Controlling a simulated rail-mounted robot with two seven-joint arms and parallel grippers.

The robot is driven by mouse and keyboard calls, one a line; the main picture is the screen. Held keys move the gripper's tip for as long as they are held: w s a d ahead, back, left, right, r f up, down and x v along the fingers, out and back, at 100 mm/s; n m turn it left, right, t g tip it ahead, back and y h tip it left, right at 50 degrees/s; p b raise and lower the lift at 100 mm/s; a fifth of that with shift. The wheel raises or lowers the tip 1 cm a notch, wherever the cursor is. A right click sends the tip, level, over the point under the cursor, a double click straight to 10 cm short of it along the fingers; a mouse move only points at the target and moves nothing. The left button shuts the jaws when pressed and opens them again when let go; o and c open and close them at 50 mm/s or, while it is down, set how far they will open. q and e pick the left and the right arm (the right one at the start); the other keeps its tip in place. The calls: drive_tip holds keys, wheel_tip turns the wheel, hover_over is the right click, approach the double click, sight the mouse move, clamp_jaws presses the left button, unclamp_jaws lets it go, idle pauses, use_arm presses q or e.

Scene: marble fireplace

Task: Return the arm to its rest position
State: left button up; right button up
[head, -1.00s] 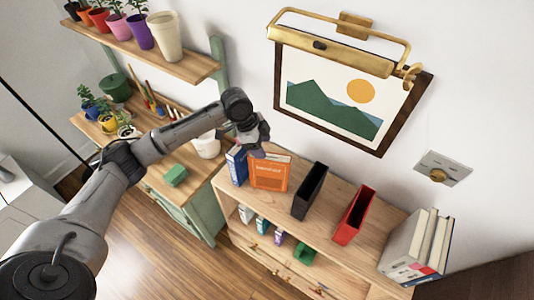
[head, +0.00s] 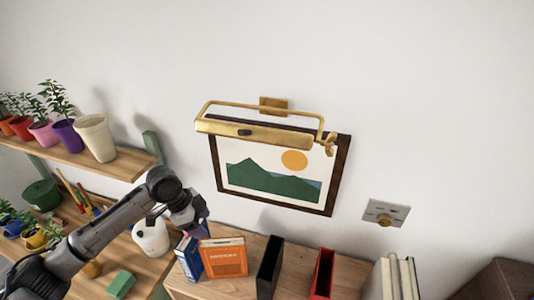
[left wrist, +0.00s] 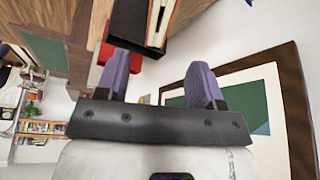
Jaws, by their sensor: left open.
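My left arm (head: 105,228) comes in from the lower left in the head view. Its gripper (head: 198,226) is close to the wall, just above the blue book (head: 189,258) and the orange book (head: 223,257). The fingers are small and partly hidden there. In the left wrist view the two purple-grey fingers (left wrist: 158,80) stand wide apart with nothing held between them. My right gripper is not in view.
A black holder (head: 268,268) and a red holder (head: 321,274) stand right of the books on the wooden shelf top. A framed picture (head: 270,185) with a brass lamp (head: 255,131) hangs above. Potted plants fill the shelf (head: 75,160) at left.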

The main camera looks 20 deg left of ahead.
use_arm(q)
wheel_tip(320, 180, up, 6)
drive_tip(key=w+a+n+t+y, duration=0.2)
drive_tip(key=w+n+t+y, duration=0.15)
drive_tip(key=t+y, duration=0.2)
drive_tip(key=s+d+n+t, duration=0.2)
drive_tip(key=s+d+t, duration=0.15)
drive_tip(key=d, duration=0.45)
drive_tip(key=s+d+f+n+g+h, duration=0.15)
drive_tip(key=s+d+f+g, duration=0.3)
drive_tip(key=s+f, duration=0.9)
drive_tip(key=s+d+f+n+g, duration=0.35)
drive_tip(key=s+d+f, duration=0.25)
drive_tip(key=s+f, duration=0.8)
drive_tip(key=w+r+p+v, duration=0.1)
drive_tip(key=w+p+v, duration=0.2)
drive_tip(key=p+v, duration=1.3)
wheel_tip(320, 180, up, 3)
drive_tip(key=shift+s+a+r+m, duration=0.2)
drive_tip(key=shift+s+a+m, duration=0.1)
drive_tip(key=shift+s+m, duration=0.05)
